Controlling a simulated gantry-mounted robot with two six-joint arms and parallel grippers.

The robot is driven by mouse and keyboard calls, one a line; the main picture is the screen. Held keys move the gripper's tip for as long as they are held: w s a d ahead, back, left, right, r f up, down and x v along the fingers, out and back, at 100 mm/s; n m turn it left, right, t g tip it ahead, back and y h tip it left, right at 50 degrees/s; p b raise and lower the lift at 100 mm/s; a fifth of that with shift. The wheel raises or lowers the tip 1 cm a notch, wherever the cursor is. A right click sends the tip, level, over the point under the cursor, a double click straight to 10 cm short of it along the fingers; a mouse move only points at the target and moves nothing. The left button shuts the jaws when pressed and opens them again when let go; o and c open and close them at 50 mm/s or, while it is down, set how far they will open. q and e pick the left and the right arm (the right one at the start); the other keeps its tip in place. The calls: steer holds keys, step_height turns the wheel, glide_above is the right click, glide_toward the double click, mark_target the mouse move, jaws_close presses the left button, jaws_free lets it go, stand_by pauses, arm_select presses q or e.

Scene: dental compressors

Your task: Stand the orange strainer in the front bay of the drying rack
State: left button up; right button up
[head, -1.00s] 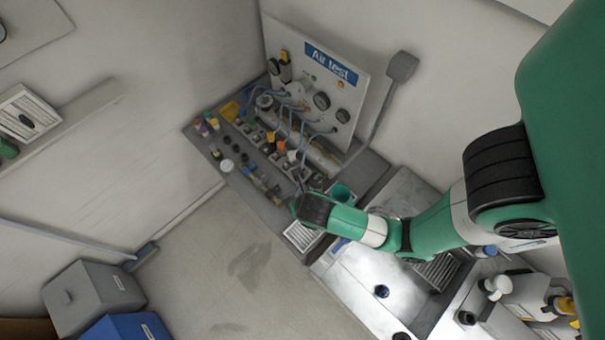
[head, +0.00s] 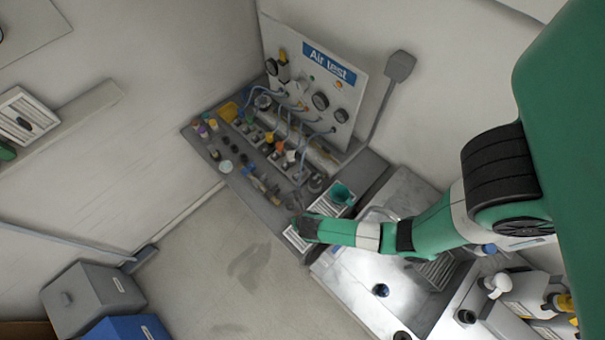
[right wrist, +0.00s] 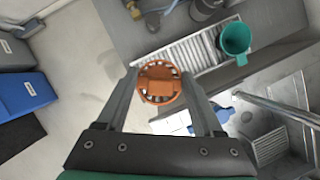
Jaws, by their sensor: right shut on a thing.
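The orange strainer (right wrist: 158,85) is round with slots around its rim and a plain block across its middle. My right gripper (right wrist: 159,88) is shut on it, one finger at each side. The drying rack (right wrist: 186,52) is white and slatted and lies beyond the strainer in the right wrist view. In the head view the rack's near end (head: 296,239) shows beside my right gripper (head: 299,224), which hides the strainer there. I cannot tell the height of the strainer above the rack. My left gripper is not in view.
A teal cup (right wrist: 235,40) stands at the rack's far end. A metal sink (head: 365,275) with a blue item (right wrist: 215,116) near its edge lies beside the rack. An air test panel (head: 318,85) stands behind the grey bench. Open floor lies in front.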

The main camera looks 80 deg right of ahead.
step_height(320, 180, down, 7)
steer(key=shift+r+b, duration=0.2)
steer(key=shift+b, duration=0.45)
step_height(320, 180, down, 10)
steer(key=b, duration=1.1)
steer(key=shift+f+b, duration=1)
steer(key=shift+f, duration=0.35)
steer(key=o, duration=1.5)
steer(key=c, duration=0.3)
